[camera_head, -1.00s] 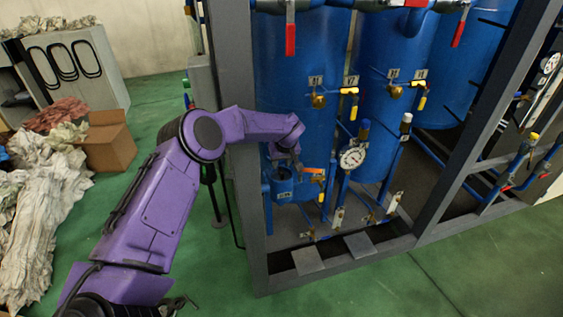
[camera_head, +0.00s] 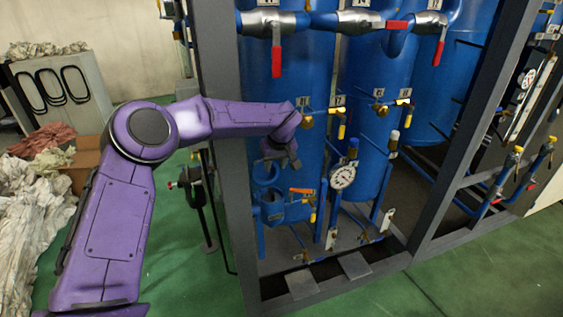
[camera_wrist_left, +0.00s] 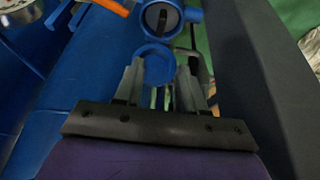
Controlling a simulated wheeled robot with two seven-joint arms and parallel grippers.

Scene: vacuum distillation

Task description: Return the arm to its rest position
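My left arm reaches in from the left in the head view, and its gripper (camera_head: 284,158) is inside the grey frame, in front of a tall blue tank (camera_head: 300,70). In the left wrist view the two fingers of this gripper (camera_wrist_left: 160,88) stand apart with nothing held between them. A blue fitting with a round dark port (camera_wrist_left: 160,18) lies beyond the fingertips. In the head view the small blue vessel (camera_head: 278,208) is just below the gripper, with a gap between them. My right gripper is not in view.
A grey upright post (camera_head: 222,110) stands close beside my left forearm. Red-handled valves (camera_head: 276,55) hang above, and a pressure gauge (camera_head: 343,176) is to the right. A cardboard box (camera_head: 85,170) and crumpled sheets (camera_head: 35,210) lie left. Green floor is open at the lower right.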

